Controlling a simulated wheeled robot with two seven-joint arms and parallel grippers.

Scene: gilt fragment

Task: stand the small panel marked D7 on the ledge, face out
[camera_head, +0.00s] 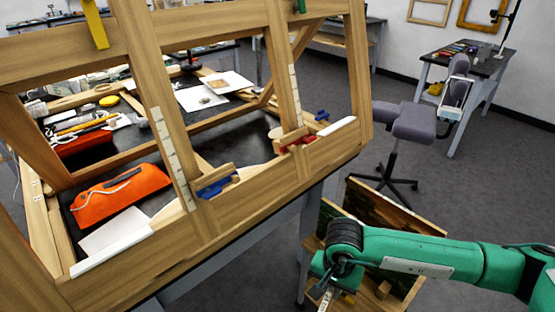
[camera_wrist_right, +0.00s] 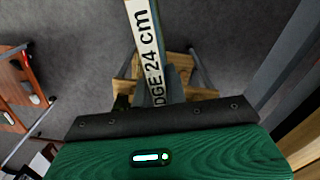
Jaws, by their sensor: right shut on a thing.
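No D7 mark is readable in either view. My right gripper (camera_head: 326,284) is low at the right of the wooden frame, in front of a wooden rack. The strip's end also shows in the head view (camera_head: 326,299). The frame's lower rail (camera_head: 230,200) forms a ledge with white strips and blue and red clamps. My left gripper is not in view.
Dark painted panels (camera_head: 400,222) stand in the rack beneath my right arm. The large wooden frame (camera_head: 140,60) stands over a dark worktable bearing an orange bag (camera_head: 120,195) and papers. A grey stool (camera_head: 405,120) stands behind the arm. Grey floor is clear between.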

